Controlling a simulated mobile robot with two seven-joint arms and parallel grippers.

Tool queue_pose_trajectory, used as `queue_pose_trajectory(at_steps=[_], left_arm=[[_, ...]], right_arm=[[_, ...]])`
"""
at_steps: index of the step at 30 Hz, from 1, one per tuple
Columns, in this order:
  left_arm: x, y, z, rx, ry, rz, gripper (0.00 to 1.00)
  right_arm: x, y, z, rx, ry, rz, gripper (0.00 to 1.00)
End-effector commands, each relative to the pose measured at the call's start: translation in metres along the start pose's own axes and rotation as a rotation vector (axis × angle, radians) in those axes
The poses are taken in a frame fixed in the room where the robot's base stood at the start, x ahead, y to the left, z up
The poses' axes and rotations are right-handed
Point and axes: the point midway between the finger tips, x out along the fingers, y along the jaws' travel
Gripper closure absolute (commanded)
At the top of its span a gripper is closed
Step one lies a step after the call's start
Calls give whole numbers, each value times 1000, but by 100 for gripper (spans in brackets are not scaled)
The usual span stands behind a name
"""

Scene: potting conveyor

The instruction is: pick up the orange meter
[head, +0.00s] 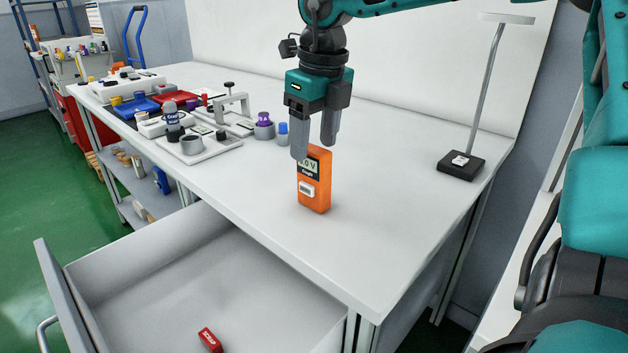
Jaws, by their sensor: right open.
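The orange meter (315,191) stands upright on the white bench (385,230), near its front edge. It has a small display reading "0 V" in part and a white patch below it. My right gripper (314,151) points down at the top of the meter with its fingers apart. The near finger covers the meter's upper left corner, and the other finger is by its top right. I cannot tell whether either finger touches it. My left gripper is not in view.
An open drawer (165,265) below the bench front holds a red block (210,341). A lamp-like stand (461,165) is at the right. Fixtures, a blue tray (136,106) and a red tray (175,97) crowd the left. Bench between meter and stand is clear.

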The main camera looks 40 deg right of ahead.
Motion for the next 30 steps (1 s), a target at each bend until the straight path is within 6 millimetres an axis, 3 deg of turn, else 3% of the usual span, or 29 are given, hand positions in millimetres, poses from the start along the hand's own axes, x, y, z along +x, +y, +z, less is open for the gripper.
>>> queue_pose_trajectory(at_steps=[7,15,30], left_arm=[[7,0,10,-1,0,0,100],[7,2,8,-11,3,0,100],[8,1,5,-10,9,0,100]], right_arm=[[40,1,-3,0,4,2,38],[45,1,-2,0,1,1,38],[44,1,-2,0,1,0,85]])
